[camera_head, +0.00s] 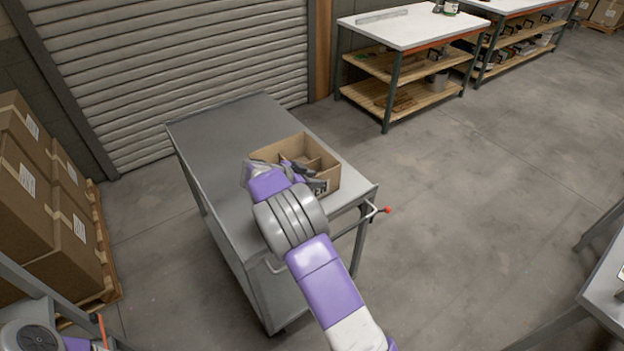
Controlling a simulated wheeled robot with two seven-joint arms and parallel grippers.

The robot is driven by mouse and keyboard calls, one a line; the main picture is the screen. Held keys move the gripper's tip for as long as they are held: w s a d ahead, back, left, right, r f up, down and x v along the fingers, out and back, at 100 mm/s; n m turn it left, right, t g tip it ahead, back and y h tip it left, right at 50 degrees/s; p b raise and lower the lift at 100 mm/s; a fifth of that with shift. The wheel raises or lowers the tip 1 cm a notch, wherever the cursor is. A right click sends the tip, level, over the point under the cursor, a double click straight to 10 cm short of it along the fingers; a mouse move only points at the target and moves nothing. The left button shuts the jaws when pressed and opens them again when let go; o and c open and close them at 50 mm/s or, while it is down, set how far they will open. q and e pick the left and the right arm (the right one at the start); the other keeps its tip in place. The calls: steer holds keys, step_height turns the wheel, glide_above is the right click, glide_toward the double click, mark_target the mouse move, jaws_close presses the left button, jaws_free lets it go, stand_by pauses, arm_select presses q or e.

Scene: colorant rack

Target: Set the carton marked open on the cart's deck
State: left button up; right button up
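The open-topped brown carton (325,172) is over the near right part of the cart's grey deck (222,125). Its inside shows a divider, and the end of a dark printed word, "EN", shows on its near side. It looks upright and seems to rest on the deck, though its underside is partly hidden. My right gripper (303,172) is at the carton's near wall, and my wrist hides the near left part of the carton. Its fingers are too small and covered to tell whether they grip the wall. My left gripper is out of view.
The cart has a handle with a red-orange tip (386,210) at its near right. Stacked cartons (30,190) on a pallet stand left. White-topped benches (410,27) stand at the back right. The deck's far left is bare. A grey table edge (608,290) shows at right.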

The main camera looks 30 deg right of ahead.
steer(key=shift+r, duration=0.1)
steer(key=p+v, duration=0.1)
steer(key=v, duration=1.1)
